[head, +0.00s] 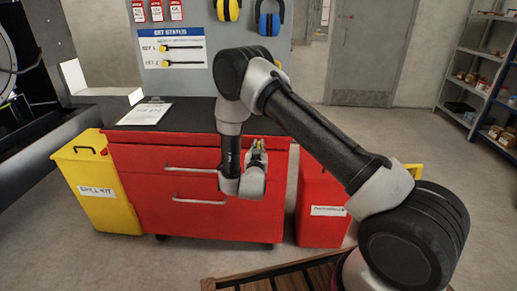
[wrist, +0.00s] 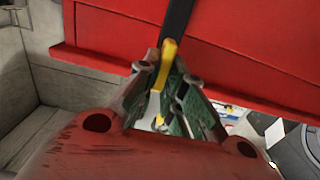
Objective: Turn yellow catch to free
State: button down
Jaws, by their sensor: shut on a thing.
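The yellow catch (wrist: 168,52) shows in the wrist view at the end of a black strip, against a red surface. My gripper (wrist: 160,68) has its fingertips on either side of the catch and is shut on it. The fingers partly cover the catch, and I cannot tell which way it is turned. In the head view, my gripper (head: 257,150) is in front of the upper right part of the red drawer cabinet (head: 150,158). The catch cannot be told clearly there.
A yellow bin (head: 100,200) stands left of the cabinet and a red bin (head: 318,225) to its right. A clipboard (head: 147,114) lies on the dark cabinet top. A status board (head: 171,45) hangs behind. A shelf rack (head: 486,80) stands far right, with open floor before it.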

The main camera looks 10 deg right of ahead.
jog(key=shift+n, duration=0.4)
jog(key=shift+w+a+f+n, duration=0.1)
jog(key=shift+a+f+n, duration=0.15)
jog(key=shift+n, duration=2.6)
jog(key=shift+a+f+n, duration=0.2)
jog(key=shift+n, duration=2.7)
jog(key=shift+w+a+f+n, duration=0.1)
jog(key=shift+a+f+n, duration=0.15)
jog(key=shift+n, duration=2.6)
jog(key=c, duration=1.5)
grip_release()
